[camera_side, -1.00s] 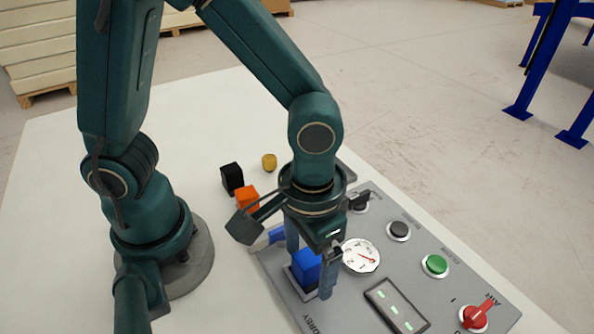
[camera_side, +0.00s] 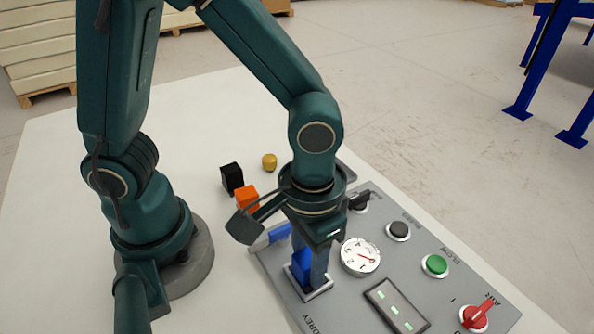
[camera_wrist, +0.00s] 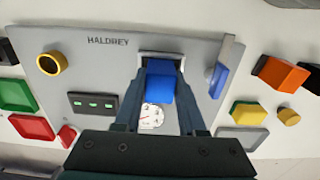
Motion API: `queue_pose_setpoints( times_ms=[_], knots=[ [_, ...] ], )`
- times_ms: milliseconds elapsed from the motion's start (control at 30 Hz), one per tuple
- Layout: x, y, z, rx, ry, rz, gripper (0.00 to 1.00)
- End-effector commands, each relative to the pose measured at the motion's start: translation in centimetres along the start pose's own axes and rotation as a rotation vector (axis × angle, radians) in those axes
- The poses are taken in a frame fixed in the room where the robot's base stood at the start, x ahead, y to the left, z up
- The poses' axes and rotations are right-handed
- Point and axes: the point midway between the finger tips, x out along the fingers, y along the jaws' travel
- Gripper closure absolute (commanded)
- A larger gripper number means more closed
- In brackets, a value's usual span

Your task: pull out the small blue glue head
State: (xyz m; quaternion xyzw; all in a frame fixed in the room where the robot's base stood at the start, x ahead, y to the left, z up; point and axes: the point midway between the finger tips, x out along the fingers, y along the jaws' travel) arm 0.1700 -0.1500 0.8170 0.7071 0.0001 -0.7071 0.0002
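The small blue glue head (camera_side: 302,268) is a blue block in a light-rimmed square socket at the near left part of the grey panel. My gripper (camera_side: 312,270) points down over it, with its fingers closed in against the block's sides. In the wrist view the blue head (camera_wrist: 160,88) lies between the two fingers of my gripper (camera_wrist: 162,80), which seem to touch it on both sides. The head still sits at the socket. Its lower part and the fingertips' exact contact are partly hidden.
The grey panel (camera_side: 350,305) carries a round gauge (camera_side: 361,257), a display (camera_side: 396,305), a black button (camera_side: 398,230), a green button (camera_side: 435,265) and a red knob (camera_side: 476,315). Black (camera_side: 232,178), orange (camera_side: 247,197) and yellow (camera_side: 269,162) pieces lie behind my gripper.

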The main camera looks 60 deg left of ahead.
Motion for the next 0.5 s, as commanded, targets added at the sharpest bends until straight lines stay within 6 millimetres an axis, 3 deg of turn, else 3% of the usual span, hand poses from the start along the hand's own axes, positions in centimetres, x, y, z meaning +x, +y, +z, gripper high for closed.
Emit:
queue_pose_setpoints(
  times_ms=[500],
  knots=[
    [-1.1,0.1,-0.1,0.000,0.003,0.002,1.00]
  ],
)
